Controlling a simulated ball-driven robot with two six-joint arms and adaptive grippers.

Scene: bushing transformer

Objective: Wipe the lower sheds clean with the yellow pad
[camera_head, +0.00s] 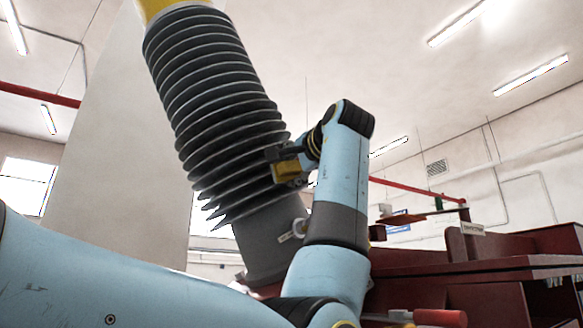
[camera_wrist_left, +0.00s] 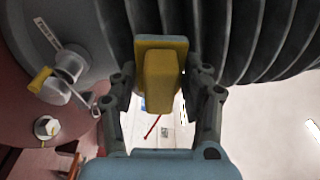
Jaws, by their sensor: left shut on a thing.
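The dark grey ribbed bushing (camera_head: 215,95) rises tilted from its plain grey lower part in the head view. Its lower sheds (camera_head: 235,190) flare out above that part; sheds (camera_wrist_left: 262,40) also fill the top of the left wrist view. My left gripper (camera_head: 283,166) is at the right side of the lower sheds, shut on the yellow pad (camera_head: 287,170). In the left wrist view the pad (camera_wrist_left: 160,75) sits between the two fingers, its far face against or very close to the sheds; contact cannot be made out. My right gripper is not seen.
A valve with a yellow handle (camera_wrist_left: 40,80) and a bolt (camera_wrist_left: 46,127) sit beside the bushing's foot on the red surface. A dark red structure (camera_head: 450,270) stands at the right, with a red-handled tool (camera_head: 440,317) low in front.

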